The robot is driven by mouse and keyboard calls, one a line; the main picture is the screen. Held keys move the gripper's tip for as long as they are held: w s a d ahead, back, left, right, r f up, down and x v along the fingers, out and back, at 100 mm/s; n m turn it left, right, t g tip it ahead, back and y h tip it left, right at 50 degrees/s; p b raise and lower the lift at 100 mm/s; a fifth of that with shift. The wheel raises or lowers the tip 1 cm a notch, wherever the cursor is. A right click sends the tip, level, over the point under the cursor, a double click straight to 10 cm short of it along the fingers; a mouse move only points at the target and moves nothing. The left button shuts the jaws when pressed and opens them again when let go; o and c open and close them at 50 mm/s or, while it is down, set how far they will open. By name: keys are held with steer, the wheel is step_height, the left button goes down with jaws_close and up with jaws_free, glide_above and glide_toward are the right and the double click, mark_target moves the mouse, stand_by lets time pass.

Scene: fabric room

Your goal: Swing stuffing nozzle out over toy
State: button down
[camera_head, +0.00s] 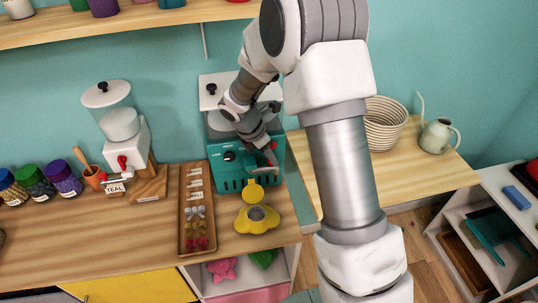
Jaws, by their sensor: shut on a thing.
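The teal stuffing machine (232,176) stands against the wall, with a clear hopper partly hidden behind my arm. My gripper (268,153) is at the front right of the machine, shut on the stuffing nozzle; a small red part (273,158) shows at the fingers. The nozzle itself is mostly hidden by the gripper, and its exact angle cannot be told. The yellow toy (243,222) lies on the counter in front of the machine, below my gripper. It has a round grey opening on top and a yellow rounded piece (256,190) standing behind it.
A wooden tray (183,236) with small bows and other pieces lies left of the toy. A white dispenser (128,150) marked TEAL and several jars (63,180) stand further left. A woven basket (384,124) and pale jug (439,136) are on the right counter.

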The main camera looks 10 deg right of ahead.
steer(key=s+a+m+g+y, duration=0.1)
steer(key=s+a+m+g, duration=0.3)
steer(key=m, duration=1)
steer(key=shift+s+a+m+g+p, duration=0.2)
steer(key=shift+s+m+g+p, duration=0.1)
steer(key=shift+s+m+g, duration=0.15)
steer(key=shift+r, duration=0.1)
stand_by(0.4)
steer(key=c, duration=0.9)
jaws_free()
